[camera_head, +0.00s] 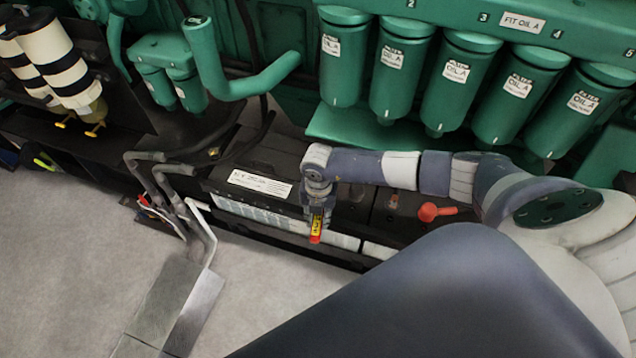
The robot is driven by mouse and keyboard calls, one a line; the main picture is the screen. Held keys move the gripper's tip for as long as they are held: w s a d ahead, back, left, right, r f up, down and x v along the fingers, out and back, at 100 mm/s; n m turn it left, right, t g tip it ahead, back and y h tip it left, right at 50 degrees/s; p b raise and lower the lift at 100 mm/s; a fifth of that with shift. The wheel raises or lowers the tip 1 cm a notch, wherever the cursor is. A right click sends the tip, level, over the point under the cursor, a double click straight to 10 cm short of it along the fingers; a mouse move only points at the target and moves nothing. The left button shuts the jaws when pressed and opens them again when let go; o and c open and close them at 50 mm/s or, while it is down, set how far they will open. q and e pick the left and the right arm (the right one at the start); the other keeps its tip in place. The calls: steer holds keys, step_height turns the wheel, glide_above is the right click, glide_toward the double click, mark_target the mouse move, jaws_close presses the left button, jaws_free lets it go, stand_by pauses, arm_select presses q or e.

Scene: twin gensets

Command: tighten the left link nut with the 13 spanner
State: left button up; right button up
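My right gripper (318,205) points down over the front edge of the dark battery bank, left of the picture's middle right. It looks shut on a small tool with a yellow, marked grip and a red end (316,230), which I take for the 13 spanner. The marking is too small to read, and the tool's jaw cannot be made out. The left link nut cannot be picked out; the gripper and arm cover part of the battery top. My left gripper is not in view.
The black battery case (230,175) bears a white label (259,184). A red terminal cap (437,211) sits right of the gripper. Green filter canisters (455,75) hang behind. Bent grey pipes (175,190) stand at left. The grey floor (70,250) is open at front left.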

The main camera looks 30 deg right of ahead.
jaws_close()
steer(key=shift+a, duration=0.1)
steer(key=shift+w+a+m, duration=0.5)
steer(key=shift+a+m, duration=0.05)
steer(key=shift+m, duration=0.05)
steer(key=shift+w, duration=0.1)
steer(key=shift+w+a+m, duration=0.55)
steer(key=shift+m, duration=0.15)
steer(key=shift+w+r, duration=0.1)
steer(key=shift+w+a+m+b, duration=0.4)
steer(key=shift+w+a+m, duration=0.1)
steer(key=shift+w+m, duration=0.15)
